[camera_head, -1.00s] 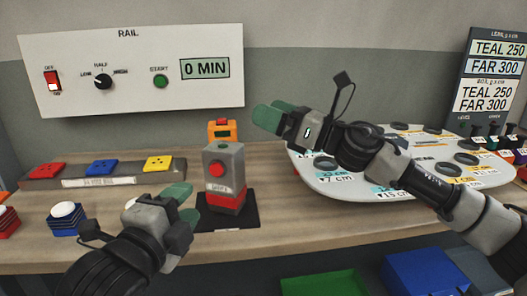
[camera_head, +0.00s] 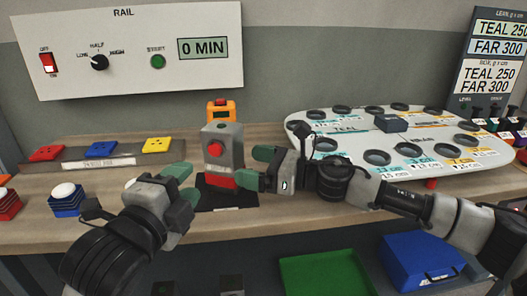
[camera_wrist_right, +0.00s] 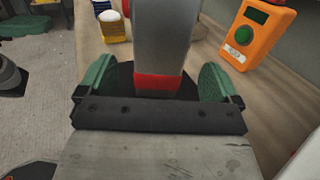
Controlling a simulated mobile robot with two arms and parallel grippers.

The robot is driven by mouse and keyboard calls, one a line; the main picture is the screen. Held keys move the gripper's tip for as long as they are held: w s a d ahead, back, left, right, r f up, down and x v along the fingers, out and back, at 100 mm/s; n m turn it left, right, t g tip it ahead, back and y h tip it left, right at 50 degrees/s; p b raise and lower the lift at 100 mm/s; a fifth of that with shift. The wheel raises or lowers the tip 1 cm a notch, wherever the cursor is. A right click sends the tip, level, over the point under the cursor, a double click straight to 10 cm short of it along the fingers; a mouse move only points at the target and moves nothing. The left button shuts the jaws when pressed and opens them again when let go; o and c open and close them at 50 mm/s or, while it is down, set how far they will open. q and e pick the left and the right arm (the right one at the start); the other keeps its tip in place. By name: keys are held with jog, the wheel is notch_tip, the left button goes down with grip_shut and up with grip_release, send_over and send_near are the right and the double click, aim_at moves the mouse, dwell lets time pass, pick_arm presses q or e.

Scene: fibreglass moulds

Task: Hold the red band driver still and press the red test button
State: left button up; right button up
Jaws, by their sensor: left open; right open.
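The red band driver (camera_head: 222,150) is a grey block with a red button (camera_head: 215,148) on its front face and a red band near its base. It stands upright on a dark pad (camera_head: 226,197). My right gripper (camera_head: 262,167) is open at its right side; in the right wrist view the driver's grey body (camera_wrist_right: 160,45) stands between the two green fingertips (camera_wrist_right: 158,80), with gaps on both sides. My left gripper (camera_head: 178,184) is open in front and to the left of the driver, apart from it.
An orange device (camera_head: 221,110) with a green button stands behind the driver. A white round-holed board (camera_head: 345,170) lies to the right. Red, blue and yellow blocks sit on a grey rack (camera_head: 60,165) at the left. White-topped blocks (camera_head: 66,203) stand near the front edge.

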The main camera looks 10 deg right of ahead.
aim_at(240, 163)
jog(key=x, duration=0.4)
jog(key=shift+w+a, duration=0.15)
jog(key=shift+a, duration=0.2)
pick_arm(q)
jog(key=shift+a, duration=0.1)
pick_arm(e)
jog(key=shift+w+a, duration=0.25)
jog(key=shift+a, duration=0.2)
jog(key=shift+c, duration=0.2)
jog(key=c, duration=1.2)
pick_arm(q)
grip_shut()
